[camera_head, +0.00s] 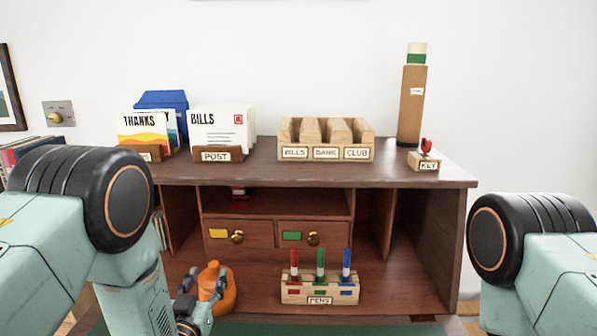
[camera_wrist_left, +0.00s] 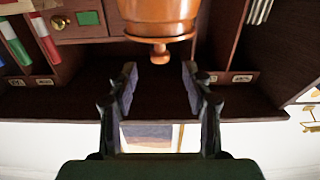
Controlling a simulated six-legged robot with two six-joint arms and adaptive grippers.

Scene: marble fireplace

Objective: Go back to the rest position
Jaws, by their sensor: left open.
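My left gripper (camera_head: 204,290) is low at the front left of the desk, close to a round orange pot or bottle (camera_head: 218,284). In the left wrist view its fingers (camera_wrist_left: 160,80) are spread apart with nothing between the tips. The orange thing (camera_wrist_left: 160,12) lies just beyond them, with a small knob pointing toward the gripper. I cannot tell whether a finger touches it. Of my right arm only a joint and link show at the right edge; its gripper is out of view.
The wooden desk (camera_head: 320,174) carries card holders, a letter sorter (camera_head: 326,140), a cardboard tube (camera_head: 411,105) and a key block (camera_head: 424,160) on top. Two small drawers (camera_head: 262,234) sit beneath. A pen rack (camera_head: 319,289) with red, green and blue pens stands right of the left gripper.

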